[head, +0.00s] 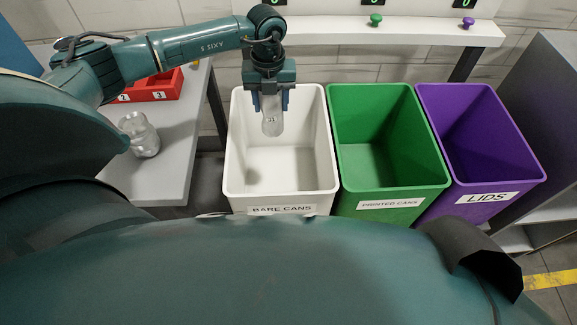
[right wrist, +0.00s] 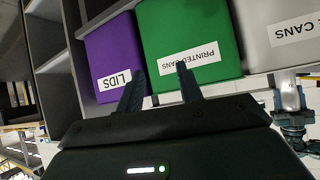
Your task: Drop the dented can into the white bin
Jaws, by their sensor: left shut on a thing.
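My left gripper (head: 271,98) is shut on a silver can (head: 272,122) and holds it upright over the opening of the white bin (head: 235,150). The can's lower part shows below the fingers; dents on it are too small to make out. The white bin is labelled BARE CANS and its visible floor looks empty; its side also shows in the right wrist view (right wrist: 262,42). My right gripper (right wrist: 161,84) has its fingers apart with nothing between them, in front of the green and purple bins.
Silver cans (head: 140,134) stand on a grey table (head: 165,175) at left, by a red numbered tray (head: 160,88). A green bin (head: 390,155) and purple bin (head: 490,160) stand right of the white one. A white shelf (head: 400,32) runs behind, a grey cabinet (head: 545,90) at right.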

